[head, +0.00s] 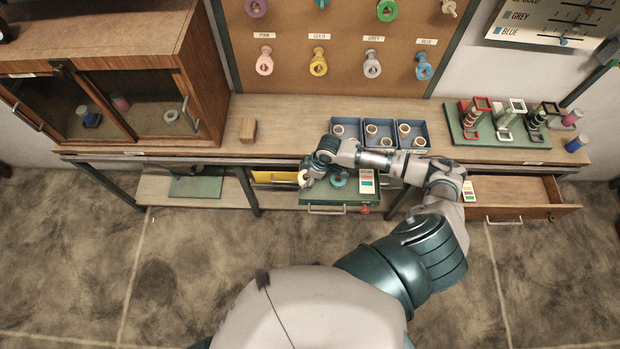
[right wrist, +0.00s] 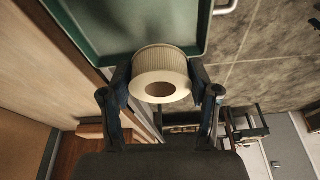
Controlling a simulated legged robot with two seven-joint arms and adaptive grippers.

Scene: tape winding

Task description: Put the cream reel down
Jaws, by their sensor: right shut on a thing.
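The cream reel (right wrist: 160,66) is ribbed, with a round hole facing the camera in the right wrist view. My right gripper (right wrist: 160,88) is shut on it, one finger on each side. In the head view, my right gripper (head: 311,176) holds the cream reel (head: 302,178) at the left end of the open green tray-like drawer (head: 322,196). The green tray (right wrist: 194,48) lies beyond the reel in the right wrist view. Whether the reel touches it, I cannot tell. My left gripper is not in view.
A teal reel (head: 339,179) and a colour card (head: 366,181) lie in the green drawer. A wooden drawer (head: 520,193) stands open at right. Blue bins (head: 347,143) and a wooden block (head: 248,130) sit on the bench. A glass-fronted cabinet (head: 125,80) is at left.

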